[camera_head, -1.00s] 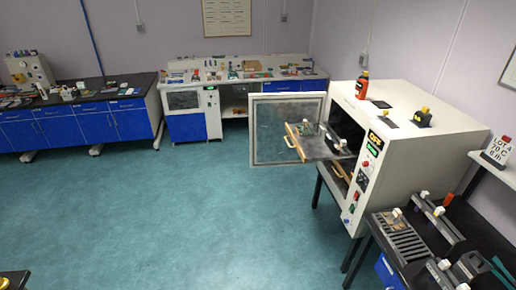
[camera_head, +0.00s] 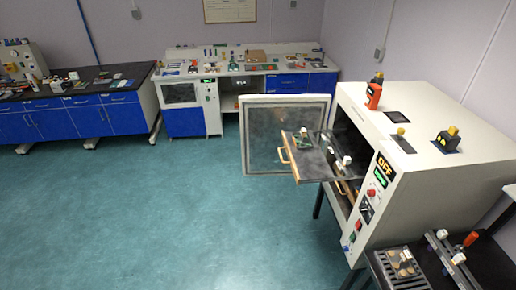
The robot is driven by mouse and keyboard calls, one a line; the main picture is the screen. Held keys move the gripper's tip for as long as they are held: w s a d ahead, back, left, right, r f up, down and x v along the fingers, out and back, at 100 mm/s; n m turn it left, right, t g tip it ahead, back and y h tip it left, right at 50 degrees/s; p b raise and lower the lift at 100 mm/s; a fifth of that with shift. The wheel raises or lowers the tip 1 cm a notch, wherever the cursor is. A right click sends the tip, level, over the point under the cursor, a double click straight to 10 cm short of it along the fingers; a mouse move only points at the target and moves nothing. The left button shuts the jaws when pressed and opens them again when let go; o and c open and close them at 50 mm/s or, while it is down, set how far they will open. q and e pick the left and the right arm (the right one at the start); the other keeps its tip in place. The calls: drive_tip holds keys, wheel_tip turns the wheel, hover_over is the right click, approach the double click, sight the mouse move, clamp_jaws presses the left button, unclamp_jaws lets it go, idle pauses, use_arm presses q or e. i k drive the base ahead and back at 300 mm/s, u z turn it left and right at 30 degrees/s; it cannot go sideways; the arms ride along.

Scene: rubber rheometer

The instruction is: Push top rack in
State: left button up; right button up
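The top rack (camera_head: 311,165) sticks out to the left from the open front of the white oven (camera_head: 433,141). It is a dark tray with a wooden handle (camera_head: 283,149) on its outer edge, and a few small items (camera_head: 302,140) lie on it. The oven door (camera_head: 285,137), a framed glass panel, stands swung wide open behind the rack. A lower wooden-edged part shows inside the oven below the top rack, mostly hidden. Neither of my grippers shows in the head view.
A black table (camera_head: 483,268) with metal fixtures stands at the lower right beside the oven. A red bottle (camera_head: 373,96) and small devices stand on the oven top. Benches with blue cabinets (camera_head: 118,122) line the back. The green floor (camera_head: 200,225) left of the rack is clear.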

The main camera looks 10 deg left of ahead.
sight(309, 166)
drive_tip(key=u, duration=0.55)
drive_tip(key=i, duration=1.25)
drive_tip(key=z, duration=0.45)
drive_tip(key=i, duration=0.5)
drive_tip(key=z, duration=0.65)
